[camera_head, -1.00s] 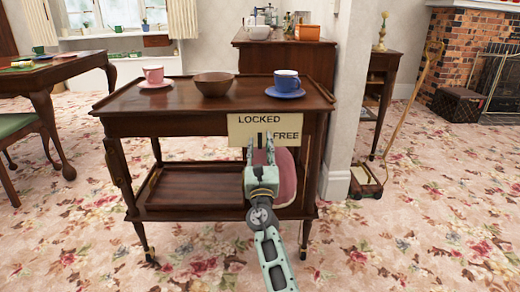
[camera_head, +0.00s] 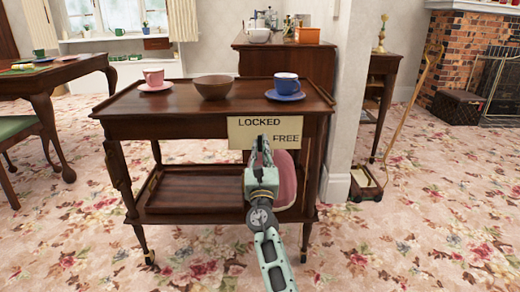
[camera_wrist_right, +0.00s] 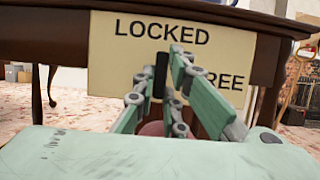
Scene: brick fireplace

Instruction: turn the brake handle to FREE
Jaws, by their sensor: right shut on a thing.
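A cream label plate (camera_head: 240,131) with LOCKED above and FREE at the right is fixed to the front of the wooden trolley (camera_head: 150,118). The dark brake handle (camera_wrist_right: 161,73) points upright toward LOCKED in the right wrist view. My right gripper (camera_head: 261,142) is in front of the plate, its fingers closed together on the handle; it also shows in the right wrist view (camera_wrist_right: 166,75). In the head view the fingers hide most of the handle. My left gripper is not in view.
A pink cup (camera_head: 153,76), a brown bowl (camera_head: 213,87) and a blue cup (camera_head: 286,83) stand on the trolley top. A pink rounded object (camera_head: 287,180) is behind my right gripper. A white wall edge (camera_head: 344,110) stands close on the right.

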